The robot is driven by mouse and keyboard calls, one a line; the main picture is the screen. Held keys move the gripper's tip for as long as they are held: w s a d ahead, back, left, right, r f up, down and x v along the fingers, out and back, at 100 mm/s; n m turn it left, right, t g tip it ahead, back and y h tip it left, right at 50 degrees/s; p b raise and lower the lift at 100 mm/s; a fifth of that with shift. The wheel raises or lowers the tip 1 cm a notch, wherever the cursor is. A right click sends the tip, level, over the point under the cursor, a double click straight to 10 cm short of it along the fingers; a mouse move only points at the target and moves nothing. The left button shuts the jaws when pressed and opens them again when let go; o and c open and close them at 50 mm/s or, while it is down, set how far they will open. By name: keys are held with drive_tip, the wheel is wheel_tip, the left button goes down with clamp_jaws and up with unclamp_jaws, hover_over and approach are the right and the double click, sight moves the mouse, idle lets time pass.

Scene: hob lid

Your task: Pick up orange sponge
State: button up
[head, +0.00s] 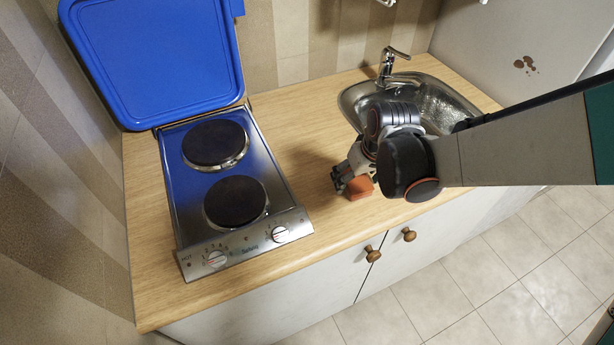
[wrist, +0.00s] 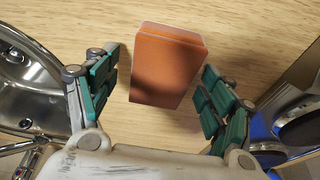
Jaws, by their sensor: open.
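The orange sponge (head: 358,187) is a small block on the wooden worktop, between the hob and the sink near the front edge. In the head view my gripper (head: 342,180) is right at it and hides part of it. In the wrist view the sponge (wrist: 167,65) lies ahead, between the two green-padded fingers of my gripper (wrist: 157,90). The fingers are open, with a visible gap on each side of the sponge. I cannot tell the exact height of the fingers over the worktop.
A two-plate hob (head: 236,200) with its blue lid (head: 155,60) raised stands to the left. A metal sink (head: 440,100) with a tap (head: 388,64) is behind and right of the gripper. The worktop (head: 315,160) between hob and sponge is clear.

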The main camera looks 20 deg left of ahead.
drive_tip(key=shift+s+a+f, duration=0.2)
drive_tip(key=shift+c, duration=0.6)
drive_tip(key=c, duration=0.8)
